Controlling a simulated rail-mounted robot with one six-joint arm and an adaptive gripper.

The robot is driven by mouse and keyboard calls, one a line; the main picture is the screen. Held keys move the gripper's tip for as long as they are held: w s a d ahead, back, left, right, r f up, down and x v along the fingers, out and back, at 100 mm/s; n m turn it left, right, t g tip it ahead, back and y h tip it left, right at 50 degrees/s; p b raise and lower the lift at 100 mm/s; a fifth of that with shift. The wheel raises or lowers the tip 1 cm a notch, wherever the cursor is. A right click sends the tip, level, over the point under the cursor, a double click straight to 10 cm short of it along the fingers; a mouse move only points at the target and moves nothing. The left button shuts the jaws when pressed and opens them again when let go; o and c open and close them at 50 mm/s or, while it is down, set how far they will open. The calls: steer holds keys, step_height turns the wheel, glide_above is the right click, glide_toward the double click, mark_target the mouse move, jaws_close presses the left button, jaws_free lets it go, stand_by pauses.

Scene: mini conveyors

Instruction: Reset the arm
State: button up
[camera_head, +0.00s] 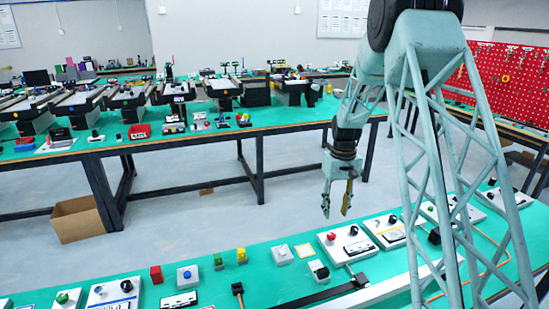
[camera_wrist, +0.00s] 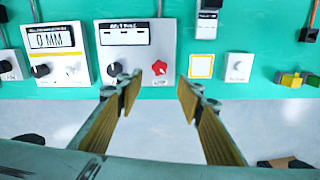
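My gripper (camera_head: 337,199) hangs at the end of my arm, above the far edge of the near green table in the head view. In the wrist view my gripper (camera_wrist: 158,95) has its two yellow-padded fingers spread wide apart, with nothing between them. Beyond the fingertips lies a white control box (camera_wrist: 137,45) with a black knob and a red star-shaped knob. The gripper appears apart from it.
The near green table (camera_head: 250,277) carries several control boxes and buttons, with a white-grey box (camera_head: 345,244) close below the gripper. A far table (camera_head: 230,128) holds mini conveyors. A cardboard box (camera_head: 77,219) stands on the open floor between. A red pegboard (camera_head: 510,75) is at right.

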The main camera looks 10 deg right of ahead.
steer(key=s+a+r+t, duration=0.1)
steer(key=s+a+r, duration=0.3)
steer(key=s+r, duration=0.4)
steer(key=s+a+r, duration=0.3)
steer(key=s+r, duration=0.4)
steer(key=r, duration=0.4)
steer(key=s+a+r+t, duration=0.1)
steer(key=s+a+r, duration=0.3)
steer(key=s+r, duration=0.4)
steer(key=s+a+r, duration=0.2)
steer(key=s, duration=0.8)
steer(key=s+a+r+t, duration=0.1)
steer(key=s+r, duration=0.1)
steer(key=s, duration=0.9)
steer(key=s+a+r+t, duration=0.1)
steer(key=s+a+r, duration=0.1)
steer(key=s, duration=0.9)
steer(key=shift+a+r, duration=0.2)
steer(key=shift+a, duration=0.1)
